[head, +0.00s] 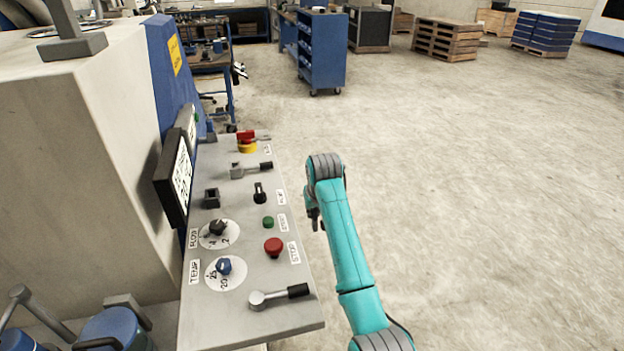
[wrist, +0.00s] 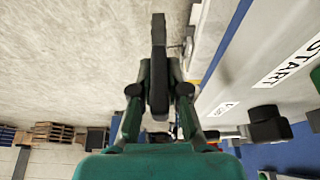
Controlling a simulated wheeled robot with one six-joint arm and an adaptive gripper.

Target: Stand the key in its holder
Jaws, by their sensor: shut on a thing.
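My gripper (wrist: 160,90) is shut on a dark, long, narrow thing, the key (wrist: 158,40), in the wrist view. The key lies between the two fingers and runs past their tips. In the head view my gripper (head: 314,215) is just off the right edge of the control panel, and the key cannot be made out there. A dark square block with a hollow top, seemingly the holder (head: 212,198), stands on the panel's left part, left of my gripper and apart from it.
The sloping panel (head: 236,325) carries a black switch (head: 260,193), green button (head: 268,222), red stop button (head: 273,247), two dials, levers (head: 280,295) and a red-yellow switch (head: 247,141). A screen (head: 175,180) rises at the panel's left. Open floor (head: 480,220) lies right.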

